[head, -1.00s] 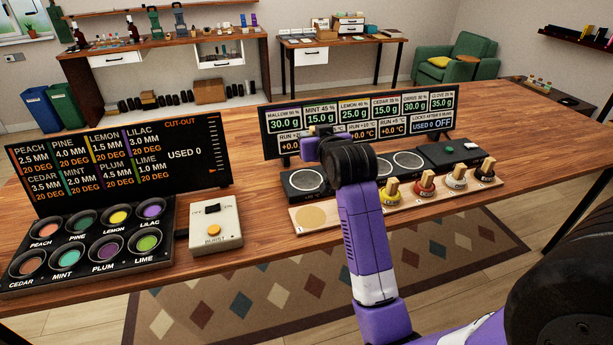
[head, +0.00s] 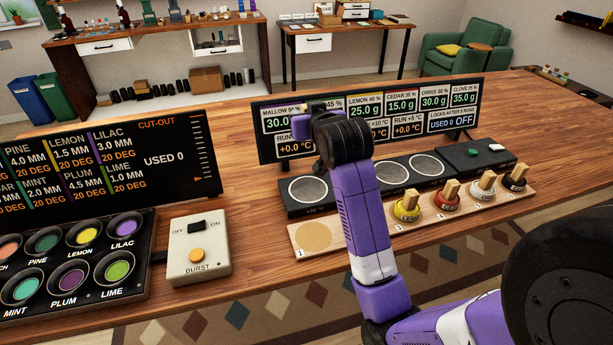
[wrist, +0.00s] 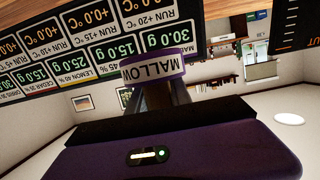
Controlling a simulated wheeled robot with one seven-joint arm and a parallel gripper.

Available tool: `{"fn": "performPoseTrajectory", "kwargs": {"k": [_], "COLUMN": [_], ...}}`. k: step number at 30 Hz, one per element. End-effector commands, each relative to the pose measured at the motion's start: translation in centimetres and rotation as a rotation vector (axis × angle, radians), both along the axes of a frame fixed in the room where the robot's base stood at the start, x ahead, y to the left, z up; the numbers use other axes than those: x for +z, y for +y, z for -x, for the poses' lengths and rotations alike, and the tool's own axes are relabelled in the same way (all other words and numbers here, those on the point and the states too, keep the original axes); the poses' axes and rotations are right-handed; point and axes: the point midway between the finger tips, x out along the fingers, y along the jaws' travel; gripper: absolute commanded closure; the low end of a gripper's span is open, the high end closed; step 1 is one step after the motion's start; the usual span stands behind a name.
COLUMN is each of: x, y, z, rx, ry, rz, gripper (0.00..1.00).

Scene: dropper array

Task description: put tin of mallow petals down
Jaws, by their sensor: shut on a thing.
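The tin of mallow petals (wrist: 151,68) shows in the wrist view as a purple tin with a white MALLOW label, upside down in that picture. My gripper (wrist: 156,92) is shut on it, with dark fingers behind the tin. In the head view my own wrist and forearm cover most of the gripper, and I cannot make out the tin clearly. The wooden rack (head: 375,241) has an empty round spot marked 1 (head: 315,236) at its left end. Behind it, the black plate unit (head: 345,205) has bare round plates, including one at its left end (head: 308,190).
Yellow (head: 406,209), red (head: 446,200), white (head: 482,187) and black (head: 514,179) wood-knobbed pots stand on the rack's right part. A display panel (head: 370,118) stands behind the plates. A switch box (head: 200,250) and a tray of coloured cups (head: 75,275) are left. Bare tabletop lies between.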

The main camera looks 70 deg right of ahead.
Motion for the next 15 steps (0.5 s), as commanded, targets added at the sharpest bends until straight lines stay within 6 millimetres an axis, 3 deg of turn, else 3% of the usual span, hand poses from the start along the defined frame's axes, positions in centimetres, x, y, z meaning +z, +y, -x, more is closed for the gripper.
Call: {"fn": "performPoseTrajectory", "kwargs": {"k": [1,9,15], "x": [-1.7,-8.3,-12.0], "y": [-0.1,0.0,0.0], "z": [0.1,0.1,0.1], "rx": [-0.002,-0.003,-0.001], "ry": [0.006,0.005,0.002], "rz": [-0.006,-0.005,-0.003], "gripper": [1.0,1.0,1.0]}}
